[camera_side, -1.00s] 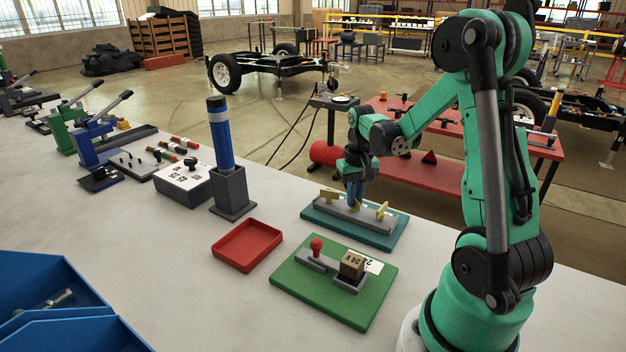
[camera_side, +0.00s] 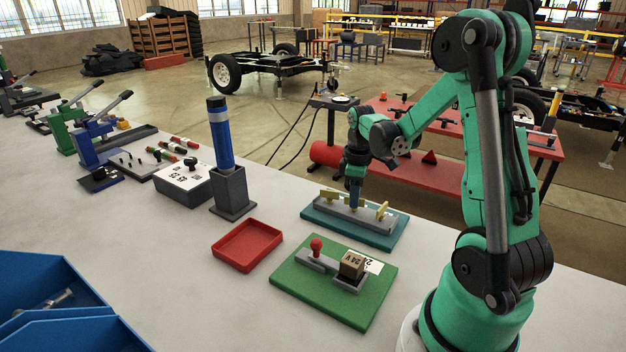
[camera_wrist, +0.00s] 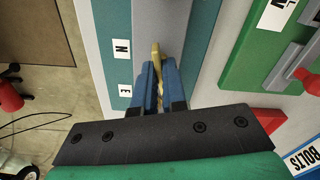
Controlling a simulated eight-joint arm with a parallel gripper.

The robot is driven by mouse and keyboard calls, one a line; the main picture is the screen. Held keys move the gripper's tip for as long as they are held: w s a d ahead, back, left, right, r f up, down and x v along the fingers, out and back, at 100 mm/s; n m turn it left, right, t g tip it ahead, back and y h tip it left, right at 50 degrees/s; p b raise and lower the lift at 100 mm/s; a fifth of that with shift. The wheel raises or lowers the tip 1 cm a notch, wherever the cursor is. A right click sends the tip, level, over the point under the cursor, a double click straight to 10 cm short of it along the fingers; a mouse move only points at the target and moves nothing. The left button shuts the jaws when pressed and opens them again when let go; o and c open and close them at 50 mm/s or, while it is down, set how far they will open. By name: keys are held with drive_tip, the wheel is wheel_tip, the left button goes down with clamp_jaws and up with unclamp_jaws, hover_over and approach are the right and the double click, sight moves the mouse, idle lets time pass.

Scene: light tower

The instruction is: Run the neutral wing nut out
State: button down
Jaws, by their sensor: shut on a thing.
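The teal board (camera_side: 318,220) carries a grey bar (camera_side: 340,214) with yellow wing nuts on it, one toward each end and one at the middle. My gripper (camera_side: 355,203) points straight down at the middle wing nut. In the wrist view, my gripper's blue fingers (camera_wrist: 158,70) are shut on a brass-yellow wing nut (camera_wrist: 156,50), whose wing sticks out past the tips. White labels N (camera_wrist: 121,47) and E (camera_wrist: 125,90) lie beside the bar, with N nearer the tips' level. The thread under the nut is hidden.
A green board (camera_side: 335,295) with a red knob (camera_side: 316,244) and a 24 V block (camera_side: 351,265) lies in front. A red tray (camera_side: 247,246) sits to its left. A grey holder (camera_side: 231,192) with a tall blue cylinder stands behind the tray.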

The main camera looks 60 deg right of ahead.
drive_tip(key=n, duration=1.3)
drive_tip(key=shift+n, duration=0.4)
idle(0.3)
drive_tip(key=c, duration=0.9)
unclamp_jaws()
drive_tip(key=shift+r, duration=2.85)
drive_tip(key=a+r+m+t, duration=0.1)
drive_tip(key=a+m+t, duration=0.1)
drive_tip(key=a+m, duration=0.3)
drive_tip(key=a+r+m+t, duration=0.1)
drive_tip(key=a+m+t, duration=0.1)
drive_tip(key=a+m, duration=0.4)
drive_tip(key=w+a+r+m+t, duration=0.1)
drive_tip(key=a+r+m+t, duration=0.1)
drive_tip(key=a+m, duration=0.4)
drive_tip(key=shift+a+t, duration=0.6)
drive_tip(key=shift+a, duration=1.3)
